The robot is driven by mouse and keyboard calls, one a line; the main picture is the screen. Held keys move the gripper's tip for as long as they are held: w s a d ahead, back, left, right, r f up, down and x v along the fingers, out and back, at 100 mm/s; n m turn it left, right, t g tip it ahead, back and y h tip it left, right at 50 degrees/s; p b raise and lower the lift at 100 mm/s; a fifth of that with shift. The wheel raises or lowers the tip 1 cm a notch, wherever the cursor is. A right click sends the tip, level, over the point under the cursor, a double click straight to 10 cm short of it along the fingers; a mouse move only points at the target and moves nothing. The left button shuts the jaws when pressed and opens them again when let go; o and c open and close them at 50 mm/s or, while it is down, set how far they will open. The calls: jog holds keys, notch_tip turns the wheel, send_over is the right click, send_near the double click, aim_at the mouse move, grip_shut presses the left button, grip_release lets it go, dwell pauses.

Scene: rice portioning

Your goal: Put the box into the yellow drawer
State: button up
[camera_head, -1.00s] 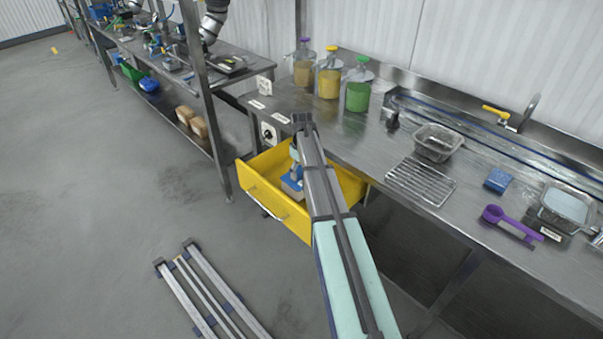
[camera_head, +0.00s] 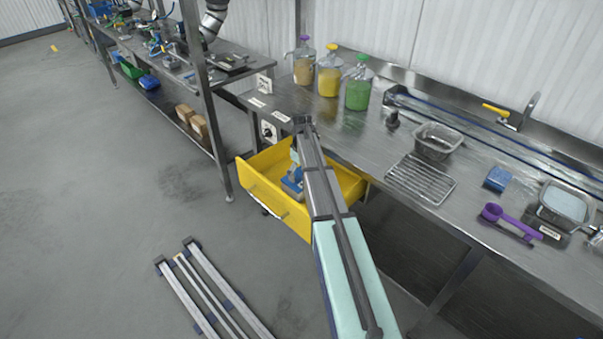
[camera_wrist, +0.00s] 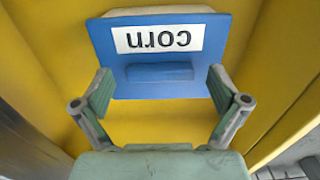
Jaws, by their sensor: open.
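The yellow drawer (camera_head: 272,206) is pulled out below the left end of the steel counter. The blue box (camera_head: 291,186) is inside it, partly hidden behind my arm. In the wrist view the blue box (camera_wrist: 162,80) has a white label reading "CORN", upside down, and a raised ridge. Yellow drawer surfaces (camera_wrist: 50,60) surround it there. My gripper (camera_wrist: 161,95) is open, its two green-padded fingers apart at either side of the box's near edge. I cannot tell whether they touch it. My arm hides most of the gripper in the head view.
On the counter (camera_head: 340,140) stand jars with purple, yellow (camera_head: 329,72) and green (camera_head: 359,84) tops. A wire rack (camera_head: 421,180), a steel container (camera_head: 437,141), a blue block (camera_head: 498,179) and a purple scoop (camera_head: 510,222) lie to the right. Metal rails (camera_head: 213,290) lie on the floor.

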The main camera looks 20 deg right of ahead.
notch_tip(320, 180, up, 12)
jog(key=b, duration=0.3)
dwell(0.3)
jog(key=shift+r, duration=0.1)
dwell(0.9)
